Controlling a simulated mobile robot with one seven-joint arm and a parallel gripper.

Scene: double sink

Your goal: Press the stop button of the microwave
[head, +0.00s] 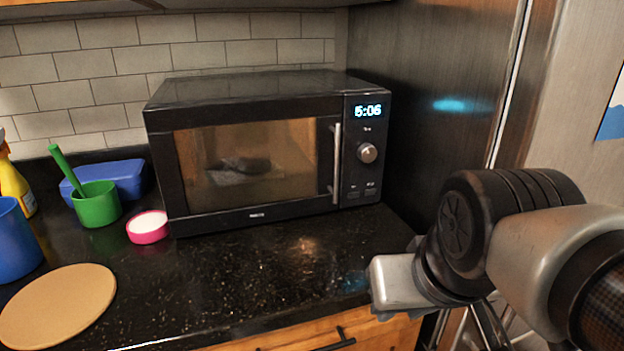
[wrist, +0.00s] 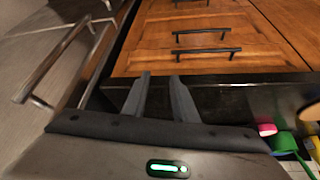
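The black microwave (head: 255,150) stands on the dark counter against the tiled wall, with its door shut and its window lit from inside. Its control panel on the right has a clock display (head: 368,111) reading 5:06, a round knob (head: 367,153), and small buttons (head: 371,187) at the bottom. The button labels are too small to read. In the wrist view my gripper (wrist: 160,82) has its two fingers apart with nothing between them, pointing toward wooden drawers. In the head view my arm is at the lower right, apart from the microwave; the fingertips cannot be made out there.
A tall dark fridge (head: 435,110) stands right of the microwave. On the left are a green cup (head: 97,204), a pink bowl (head: 148,227), a blue cup (head: 15,240) and a round board (head: 58,305). The counter (head: 260,270) before the microwave is clear. Drawer handles (wrist: 207,52) stick out below.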

